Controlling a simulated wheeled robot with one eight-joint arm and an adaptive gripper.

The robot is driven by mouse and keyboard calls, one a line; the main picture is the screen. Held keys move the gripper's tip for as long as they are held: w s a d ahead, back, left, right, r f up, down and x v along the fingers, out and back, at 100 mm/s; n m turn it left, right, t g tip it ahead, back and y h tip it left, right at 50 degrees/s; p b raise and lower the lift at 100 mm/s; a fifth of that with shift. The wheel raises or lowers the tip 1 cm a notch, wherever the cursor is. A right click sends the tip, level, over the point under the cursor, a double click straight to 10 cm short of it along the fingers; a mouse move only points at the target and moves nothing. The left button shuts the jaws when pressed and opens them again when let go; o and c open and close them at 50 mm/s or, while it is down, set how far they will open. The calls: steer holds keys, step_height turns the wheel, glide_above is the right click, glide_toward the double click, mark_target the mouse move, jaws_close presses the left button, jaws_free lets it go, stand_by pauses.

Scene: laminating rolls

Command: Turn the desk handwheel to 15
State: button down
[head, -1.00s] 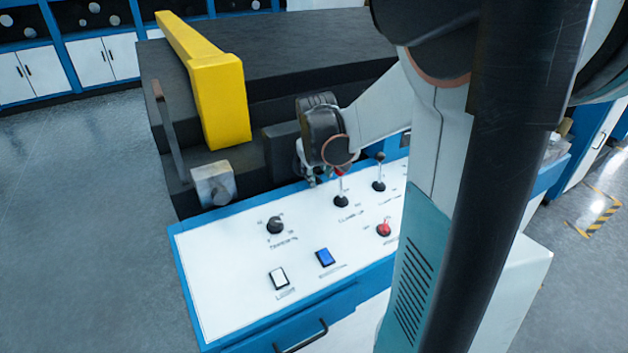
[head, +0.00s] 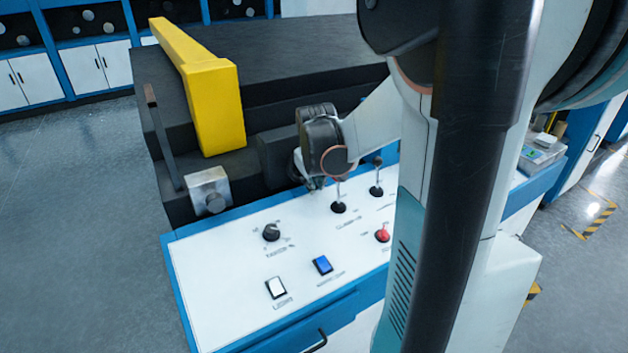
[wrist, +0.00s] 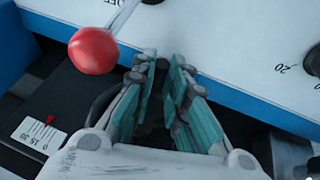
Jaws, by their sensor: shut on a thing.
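The handwheel shows only as a dark curved piece (wrist: 103,106) under my gripper in the wrist view; most of it is hidden by the fingers. My gripper (wrist: 163,70) has its teal-padded fingers around a dark part of it, with a gap between the tips. A white scale strip (wrist: 38,134) with 0, 15 and 30 marks lies at the lower left, with a red pointer (wrist: 50,119) above it; the exact reading is too small to tell. In the head view my gripper (head: 315,182) is at the panel's back edge, mostly hidden by my wrist; the wheel is hidden there.
A red lever ball (wrist: 93,51) stands close to my fingers. The white panel (head: 225,290) holds a black knob (head: 271,232), a blue switch (head: 322,265), a red button (head: 383,235) and levers (head: 376,190). A yellow beam (head: 215,108) rises at left.

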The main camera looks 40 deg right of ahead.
steer(key=c, duration=1.6)
jaws_free()
steer(key=shift+r, duration=0.15)
step_height(320, 180, up, 10)
steer(key=shift+f, duration=0.1)
steer(key=shift+a, duration=0.1)
